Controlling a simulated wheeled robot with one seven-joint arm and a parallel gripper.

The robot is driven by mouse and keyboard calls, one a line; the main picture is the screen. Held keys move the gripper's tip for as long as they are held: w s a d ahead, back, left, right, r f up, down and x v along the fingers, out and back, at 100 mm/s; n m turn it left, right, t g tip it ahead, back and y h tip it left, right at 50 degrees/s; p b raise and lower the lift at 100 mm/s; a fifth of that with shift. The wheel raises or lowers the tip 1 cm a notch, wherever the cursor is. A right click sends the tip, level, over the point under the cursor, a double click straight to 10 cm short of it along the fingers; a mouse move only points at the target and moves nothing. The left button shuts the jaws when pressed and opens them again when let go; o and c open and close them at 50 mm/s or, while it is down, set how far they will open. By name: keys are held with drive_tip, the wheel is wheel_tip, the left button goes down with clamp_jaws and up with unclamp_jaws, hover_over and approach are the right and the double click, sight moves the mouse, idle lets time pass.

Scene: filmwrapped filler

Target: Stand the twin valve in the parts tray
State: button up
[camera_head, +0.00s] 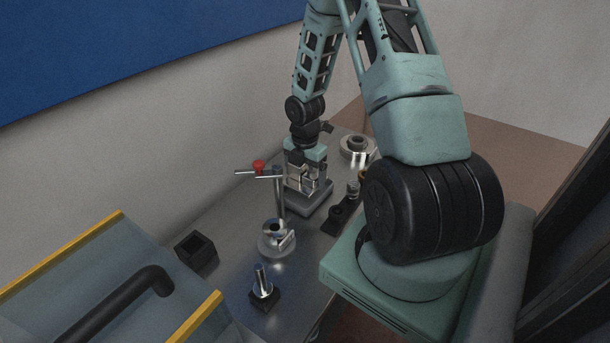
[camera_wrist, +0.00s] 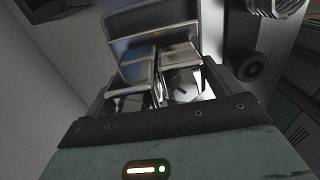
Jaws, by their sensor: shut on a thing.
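My gripper (camera_head: 306,179) points down over a grey tray-like holder (camera_head: 318,207) near the far end of the metal bench. It is shut on a shiny metal piece, which I take to be the twin valve (camera_wrist: 182,88). In the wrist view a rounded, slotted part of this piece shows between the fingers. The fingers hide much of the valve in both views. The grey tray also shows in the wrist view (camera_wrist: 132,22), just beyond the fingertips. I cannot tell whether the valve touches the tray floor.
Left of the gripper stands a metal post with a red knob (camera_head: 259,166). Nearer are a round metal fitting (camera_head: 268,246), an open black box (camera_head: 197,252) and a black block with a metal stud (camera_head: 263,288). A flanged ring (camera_head: 358,147) and a dark fitting (camera_head: 340,215) lie right.

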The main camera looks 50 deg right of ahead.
sight(306, 171)
drive_tip(key=shift+f, duration=0.55)
drive_tip(key=shift+f, duration=0.15)
drive_tip(key=o, duration=1.5)
drive_tip(key=shift+c, duration=0.2)
wheel_tip(306, 171, up, 12)
drive_tip(key=b, duration=0.1)
drive_tip(key=shift+s, duration=0.1)
